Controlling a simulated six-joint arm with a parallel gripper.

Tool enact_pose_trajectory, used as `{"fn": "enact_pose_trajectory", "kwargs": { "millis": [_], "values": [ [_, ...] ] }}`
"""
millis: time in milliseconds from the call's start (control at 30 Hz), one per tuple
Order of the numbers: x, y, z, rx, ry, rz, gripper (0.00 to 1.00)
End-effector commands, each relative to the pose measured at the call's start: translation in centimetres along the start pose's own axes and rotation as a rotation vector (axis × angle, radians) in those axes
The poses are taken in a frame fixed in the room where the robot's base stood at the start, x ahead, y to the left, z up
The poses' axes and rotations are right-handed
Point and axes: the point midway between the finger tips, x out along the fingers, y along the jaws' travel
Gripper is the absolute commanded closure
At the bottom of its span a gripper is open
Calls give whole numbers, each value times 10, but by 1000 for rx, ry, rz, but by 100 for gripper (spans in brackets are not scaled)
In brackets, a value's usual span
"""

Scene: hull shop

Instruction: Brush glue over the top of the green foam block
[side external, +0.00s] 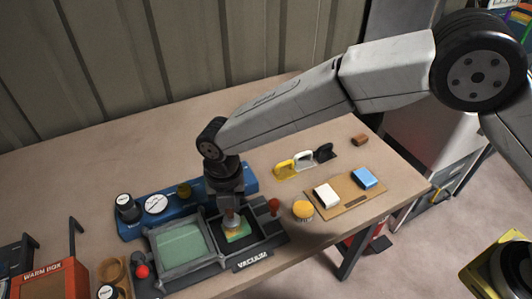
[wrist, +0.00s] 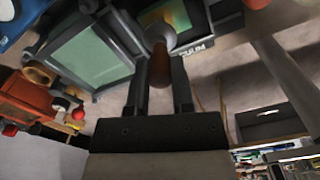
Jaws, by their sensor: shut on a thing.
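My gripper (side external: 229,206) points down over the vacuum fixture, its two fingers closed around the brown handle (wrist: 158,70) of a tool in the wrist view. The tool's pale rounded lower part (side external: 232,222) is over the small green foam block (side external: 239,236); whether it touches cannot be told. The block sits in the dark right-hand bay of the fixture. An amber-yellow patch shows on its green top, partly hidden by the tool. In the wrist view, the green block with the amber patch (wrist: 186,13) is at the top edge, beyond the tool.
A green panel in a grey frame (side external: 154,246) lies left of the block. A red knob (side external: 274,204) and a yellow-topped round item (side external: 303,209) are at right. An orange warm box (side external: 55,284) stands front left.

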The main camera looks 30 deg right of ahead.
Motion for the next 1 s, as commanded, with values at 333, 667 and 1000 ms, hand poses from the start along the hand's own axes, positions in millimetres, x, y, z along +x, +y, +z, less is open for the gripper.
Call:
{"fn": "enact_pose_trajectory", "kwargs": {
  "millis": [333,667,1000],
  "values": [
    [0,-5,2,1,0,-1,100],
    [1,-14,5,0,1,-2,100],
    [0,-16,6,0,1,-2,100]
  ]
}}
